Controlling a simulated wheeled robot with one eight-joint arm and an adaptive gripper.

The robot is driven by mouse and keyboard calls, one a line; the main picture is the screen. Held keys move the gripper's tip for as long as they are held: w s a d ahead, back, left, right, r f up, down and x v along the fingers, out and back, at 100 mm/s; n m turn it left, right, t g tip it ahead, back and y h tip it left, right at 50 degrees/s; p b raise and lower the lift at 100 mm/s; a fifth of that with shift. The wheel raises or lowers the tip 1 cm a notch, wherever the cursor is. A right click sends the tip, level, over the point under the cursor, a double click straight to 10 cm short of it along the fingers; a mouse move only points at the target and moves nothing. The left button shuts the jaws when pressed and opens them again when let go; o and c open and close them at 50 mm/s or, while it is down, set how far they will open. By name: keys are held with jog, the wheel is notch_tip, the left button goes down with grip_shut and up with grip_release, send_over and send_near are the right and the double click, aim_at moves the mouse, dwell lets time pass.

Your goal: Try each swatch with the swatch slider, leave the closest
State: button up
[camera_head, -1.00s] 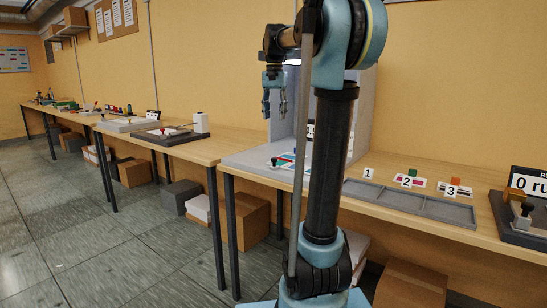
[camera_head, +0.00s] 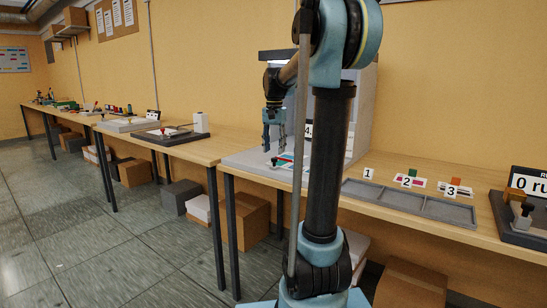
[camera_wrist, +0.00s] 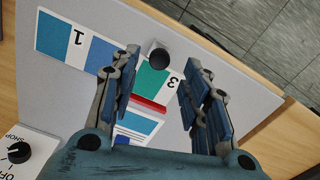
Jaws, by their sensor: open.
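My gripper (camera_head: 273,147) hangs open and empty over the grey floor of the viewing booth. In the wrist view, the open fingers (camera_wrist: 161,60) lie either side of a black round knob (camera_wrist: 159,57), probably the swatch slider's; contact cannot be told. Beside it is a strip with blue, light and green patches (camera_wrist: 152,78), numbered 1 and 3 at its ends. A red tab (camera_wrist: 148,104) and a card with a teal patch (camera_wrist: 138,123) lie between the fingers. Swatches with a green tab (camera_head: 412,172) and an orange tab (camera_head: 454,181) lie behind the tray.
A "0 ru" display (camera_head: 527,183) stands far right. A black dial marked SHOP and OFF (camera_wrist: 19,152) is at the booth's edge.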

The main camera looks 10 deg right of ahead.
aim_at(274, 158)
jog(key=shift+f, duration=1.9)
grip_shut()
